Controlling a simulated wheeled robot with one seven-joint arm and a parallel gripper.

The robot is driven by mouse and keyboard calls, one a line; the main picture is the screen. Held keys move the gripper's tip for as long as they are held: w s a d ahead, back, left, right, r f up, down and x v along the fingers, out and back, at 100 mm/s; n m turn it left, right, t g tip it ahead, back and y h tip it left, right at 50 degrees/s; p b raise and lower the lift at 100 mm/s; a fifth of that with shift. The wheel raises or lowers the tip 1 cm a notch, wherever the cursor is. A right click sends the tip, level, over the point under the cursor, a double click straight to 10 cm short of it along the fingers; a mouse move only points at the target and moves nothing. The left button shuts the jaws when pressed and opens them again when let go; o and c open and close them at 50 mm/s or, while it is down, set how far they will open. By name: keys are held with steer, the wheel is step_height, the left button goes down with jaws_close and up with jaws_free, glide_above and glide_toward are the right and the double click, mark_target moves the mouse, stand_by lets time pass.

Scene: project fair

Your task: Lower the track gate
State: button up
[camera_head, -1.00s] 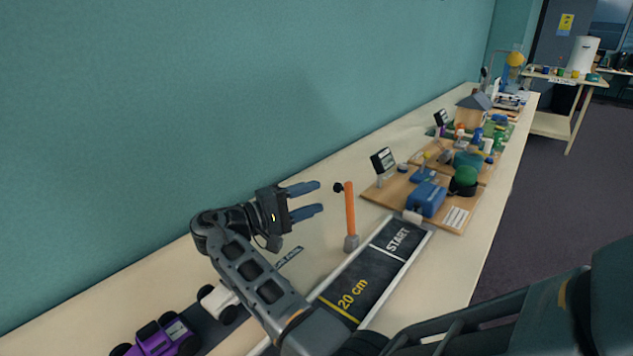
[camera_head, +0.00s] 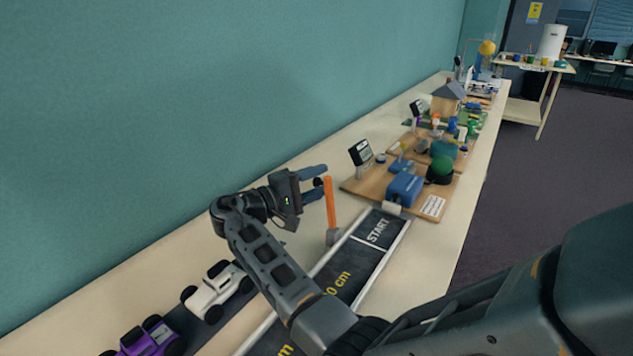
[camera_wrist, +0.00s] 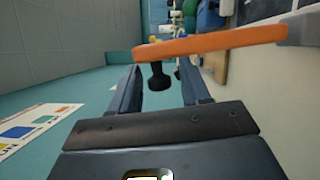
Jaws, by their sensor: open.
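The track gate is an orange arm (camera_head: 331,203) standing upright on a grey post base (camera_head: 333,237) beside the dark track (camera_head: 350,279), near its START end. A small black knob (camera_head: 318,182) sticks out from near its top. My gripper (camera_head: 318,183) is open, its blue-grey fingers pointing at the arm's upper part. In the wrist view the orange arm (camera_wrist: 212,43) crosses in front of the fingertips, and the black knob (camera_wrist: 158,76) sits between the open fingers (camera_wrist: 160,92), apart from both.
A white toy car (camera_head: 214,291) and a purple one (camera_head: 150,340) stand on a dark strip at the lower left. A wooden board (camera_head: 362,189) with a blue box and a small display stands past the track's START end. The teal wall (camera_head: 180,90) runs along the table's back.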

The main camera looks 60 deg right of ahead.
steer(key=shift+c, duration=0.3)
jaws_close()
steer(key=shift+d, duration=0.1)
